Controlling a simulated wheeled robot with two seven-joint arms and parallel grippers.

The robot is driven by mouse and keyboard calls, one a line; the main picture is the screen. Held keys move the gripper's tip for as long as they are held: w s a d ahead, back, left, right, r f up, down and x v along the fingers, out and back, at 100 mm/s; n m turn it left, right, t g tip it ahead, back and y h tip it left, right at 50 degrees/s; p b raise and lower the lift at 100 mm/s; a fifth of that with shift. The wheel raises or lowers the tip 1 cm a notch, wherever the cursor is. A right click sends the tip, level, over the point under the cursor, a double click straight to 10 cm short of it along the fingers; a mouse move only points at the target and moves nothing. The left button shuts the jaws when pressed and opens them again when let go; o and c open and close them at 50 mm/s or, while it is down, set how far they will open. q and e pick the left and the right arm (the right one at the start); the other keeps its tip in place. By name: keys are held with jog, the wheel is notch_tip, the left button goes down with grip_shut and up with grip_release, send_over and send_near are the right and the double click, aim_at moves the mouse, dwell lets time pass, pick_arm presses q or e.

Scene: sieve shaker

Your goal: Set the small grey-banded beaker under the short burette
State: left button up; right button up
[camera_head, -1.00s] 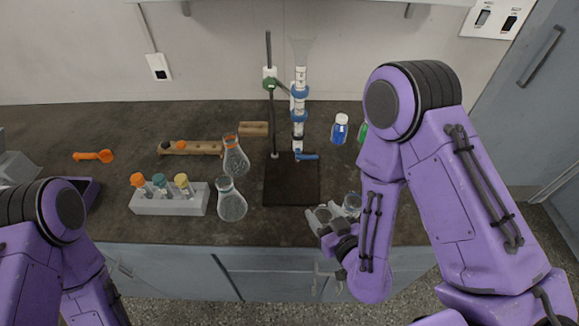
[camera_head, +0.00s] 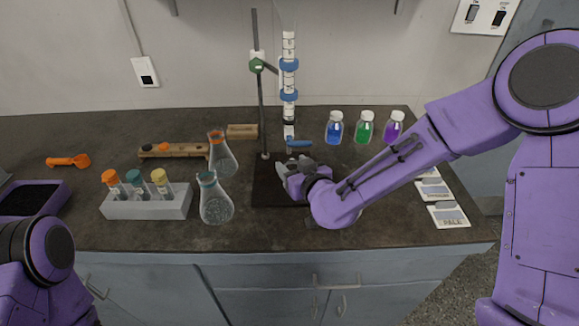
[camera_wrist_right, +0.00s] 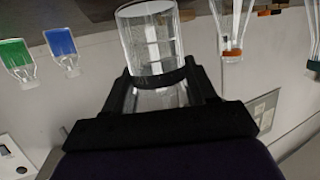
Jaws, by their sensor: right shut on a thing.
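The burette (camera_head: 289,85) stands upright on its stand, with blue clamps and a blue stopcock, above a dark base plate (camera_head: 262,188). My right gripper (camera_head: 289,172) is over that plate, just below the burette tip. In the right wrist view it is shut on a clear glass beaker (camera_wrist_right: 148,35), which sits between the two black fingers. A dark band crosses the glass at the fingers; I cannot tell band from finger pad. In the head view the beaker is mostly hidden by my gripper. My left gripper is out of view.
Two flasks (camera_head: 216,205) (camera_head: 222,158) stand left of the plate, near a grey tube rack (camera_head: 147,205). Blue (camera_head: 334,128), green (camera_head: 365,127) and purple (camera_head: 393,127) bottles stand at the back right. Cards (camera_head: 448,217) lie on the right. The front counter is clear.

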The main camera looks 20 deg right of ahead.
aim_at(290, 166)
jog(key=shift+w+a, duration=0.1)
jog(key=shift+w, duration=1)
jog(key=shift+w+f+b, duration=0.35)
jog(key=shift+f+b, duration=0.4)
jog(key=shift+f, duration=0.05)
jog(key=shift+a+f, duration=0.1)
jog(key=shift+f, duration=0.05)
jog(key=shift+s, duration=0.1)
jog(key=o, duration=1.1)
jog(key=shift+c, duration=0.2)
